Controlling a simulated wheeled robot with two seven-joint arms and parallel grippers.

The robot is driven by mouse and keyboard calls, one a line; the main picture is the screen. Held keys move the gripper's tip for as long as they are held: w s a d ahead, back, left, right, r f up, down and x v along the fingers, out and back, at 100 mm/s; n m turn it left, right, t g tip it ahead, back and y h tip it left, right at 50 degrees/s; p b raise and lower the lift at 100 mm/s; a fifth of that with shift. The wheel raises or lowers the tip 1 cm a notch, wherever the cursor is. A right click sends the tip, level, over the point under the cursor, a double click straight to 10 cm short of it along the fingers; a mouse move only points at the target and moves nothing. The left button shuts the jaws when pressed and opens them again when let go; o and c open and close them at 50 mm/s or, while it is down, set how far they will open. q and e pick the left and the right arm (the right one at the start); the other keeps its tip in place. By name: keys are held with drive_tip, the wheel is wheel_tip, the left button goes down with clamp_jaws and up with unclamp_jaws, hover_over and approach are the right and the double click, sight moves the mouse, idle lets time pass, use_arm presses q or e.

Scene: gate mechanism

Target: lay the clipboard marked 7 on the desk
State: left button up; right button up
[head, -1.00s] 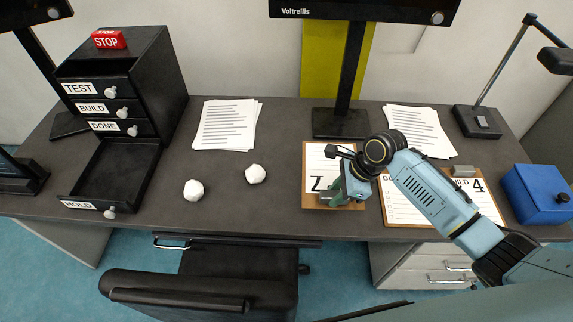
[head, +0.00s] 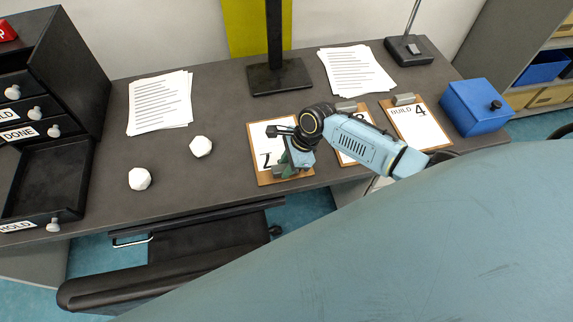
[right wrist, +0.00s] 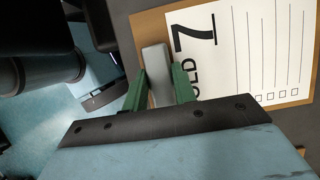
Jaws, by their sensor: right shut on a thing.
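The clipboard marked 7 (head: 262,141), a brown board with a white sheet, is near the desk's front edge, its clip toward that edge. In the right wrist view the clipboard (right wrist: 265,50) shows a large 7 and a column of check boxes. My right gripper (head: 290,166) is shut on its grey clip; in the right wrist view the green fingers (right wrist: 158,88) stand on either side of the clip. The board looks flat over the desk (head: 222,100); I cannot tell whether it touches. My left gripper is not in view.
Right of it lie a clipboard (head: 352,156) partly hidden by my arm and a clipboard marked 4 (head: 418,125). A blue box (head: 478,107), a monitor stand (head: 280,77), paper stacks (head: 160,103) and two white lumps (head: 201,147) stand around. A chair (head: 170,280) is in front.

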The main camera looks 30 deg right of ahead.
drive_tip(key=o, duration=1)
drive_tip(key=shift+f, duration=0.1)
drive_tip(key=p+v, duration=0.3)
drive_tip(key=v, duration=0.9)
drive_tip(key=shift+d, duration=0.1)
